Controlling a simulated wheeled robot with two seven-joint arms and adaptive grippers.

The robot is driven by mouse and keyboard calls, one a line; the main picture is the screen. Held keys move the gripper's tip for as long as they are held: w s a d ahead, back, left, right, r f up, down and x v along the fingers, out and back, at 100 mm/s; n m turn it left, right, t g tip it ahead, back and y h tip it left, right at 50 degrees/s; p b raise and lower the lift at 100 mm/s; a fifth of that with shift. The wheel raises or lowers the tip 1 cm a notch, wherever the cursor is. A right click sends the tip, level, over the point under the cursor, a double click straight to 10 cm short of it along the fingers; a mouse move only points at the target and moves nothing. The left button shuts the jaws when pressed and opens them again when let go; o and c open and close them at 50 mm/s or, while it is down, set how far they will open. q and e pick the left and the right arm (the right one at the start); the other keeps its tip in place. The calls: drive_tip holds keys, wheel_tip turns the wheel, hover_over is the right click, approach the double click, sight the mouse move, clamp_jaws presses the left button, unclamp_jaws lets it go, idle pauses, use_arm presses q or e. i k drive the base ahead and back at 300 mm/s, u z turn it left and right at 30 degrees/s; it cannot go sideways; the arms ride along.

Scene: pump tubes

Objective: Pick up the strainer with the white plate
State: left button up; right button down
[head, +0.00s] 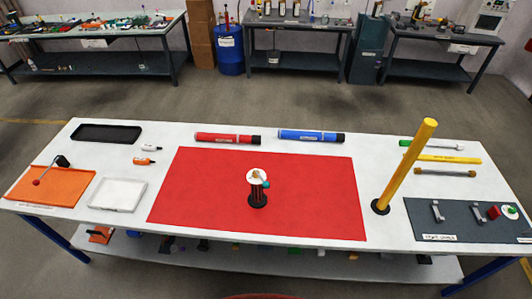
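A small upright piece with a round white plate (257,175) on top, a dark striped body and a black round foot stands near the middle of the red mat (200,190). A teal and a tan part show at its top. On the grey mat (440,227) at the right end lies a red part (493,212) beside a white and green round part (510,212). I cannot tell for certain which of these is the strainer. Neither of my grippers is in view, and nothing touches these parts.
A tall yellow tube (409,160) leans from a black foot. A red tube (228,138) and a blue tube (310,136) lie behind the mat. A black tray (107,134), a white tray (118,194) and an orange board (50,187) are left.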

sight(257, 200)
drive_tip(key=u, duration=1.1)
drive_tip(key=k, duration=0.8)
drive_tip(key=z, duration=0.05)
